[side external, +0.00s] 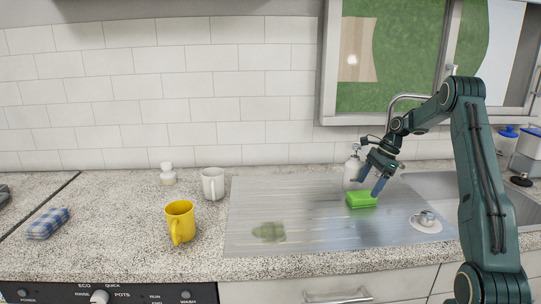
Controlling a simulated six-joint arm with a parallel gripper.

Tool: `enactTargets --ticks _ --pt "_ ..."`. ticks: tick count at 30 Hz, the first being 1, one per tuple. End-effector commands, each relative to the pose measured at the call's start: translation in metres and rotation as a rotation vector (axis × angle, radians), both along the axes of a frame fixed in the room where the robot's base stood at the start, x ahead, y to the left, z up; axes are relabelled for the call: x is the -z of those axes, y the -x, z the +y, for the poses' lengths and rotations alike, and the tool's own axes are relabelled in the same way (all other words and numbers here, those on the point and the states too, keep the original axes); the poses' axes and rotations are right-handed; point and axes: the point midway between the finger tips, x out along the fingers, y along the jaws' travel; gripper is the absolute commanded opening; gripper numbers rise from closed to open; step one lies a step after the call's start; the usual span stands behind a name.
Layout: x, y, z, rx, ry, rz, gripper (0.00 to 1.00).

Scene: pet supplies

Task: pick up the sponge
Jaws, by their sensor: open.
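The green sponge (361,200) lies on the metal drainboard (300,220), right of the middle of the side external view. My gripper (367,186) is open, with its fingers pointing down just above the sponge. One finger is near the sponge's left end and the other near its right end. I cannot tell whether the fingers touch it.
A soap dispenser (352,172) stands close behind the sponge. A small metal item (426,220) is at the drainboard's right. A yellow mug (180,222), a white mug (213,184) and a folded checked cloth (48,223) are left.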

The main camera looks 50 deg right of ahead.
Motion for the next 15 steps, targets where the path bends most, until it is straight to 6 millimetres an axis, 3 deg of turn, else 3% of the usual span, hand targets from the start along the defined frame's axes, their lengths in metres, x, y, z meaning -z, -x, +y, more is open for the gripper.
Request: enactTargets --ticks 9,15 --pt "0.032 -0.009 0.011 -0.002 -0.002 0.001 0.80" --pt "0.038 -0.010 0.012 0.000 0.001 0.001 0.80"
